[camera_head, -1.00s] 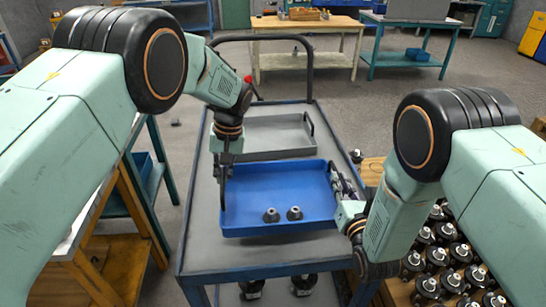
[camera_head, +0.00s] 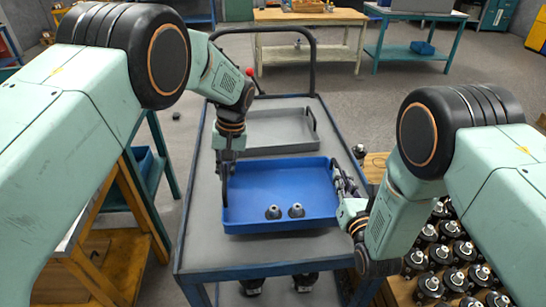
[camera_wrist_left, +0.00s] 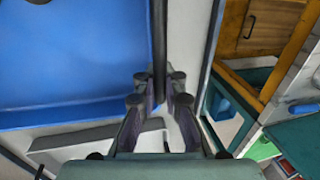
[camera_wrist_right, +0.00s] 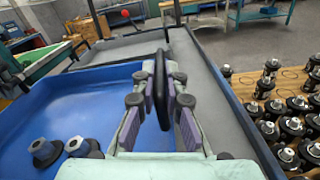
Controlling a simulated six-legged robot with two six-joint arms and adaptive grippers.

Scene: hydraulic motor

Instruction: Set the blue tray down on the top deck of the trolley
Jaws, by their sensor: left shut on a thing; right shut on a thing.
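The blue tray (camera_head: 275,185) is over the top deck (camera_head: 196,215) of the trolley, near its front end. Two dark fittings with grey tops (camera_head: 285,212) stand in it near the front wall. My left gripper (camera_head: 226,178) is shut on the tray's left handle, and the dark bar shows between the fingers in the left wrist view (camera_wrist_left: 160,100). My right gripper (camera_head: 340,182) is shut on the right handle, also seen in the right wrist view (camera_wrist_right: 160,100). I cannot tell whether the tray's underside touches the deck.
A grey tray (camera_head: 275,130) lies on the deck just behind the blue tray. The trolley's push bar (camera_head: 312,60) rises at the far end. Several motor parts (camera_head: 440,255) stand on a wooden surface at right. A wooden bench (camera_head: 115,255) is at left.

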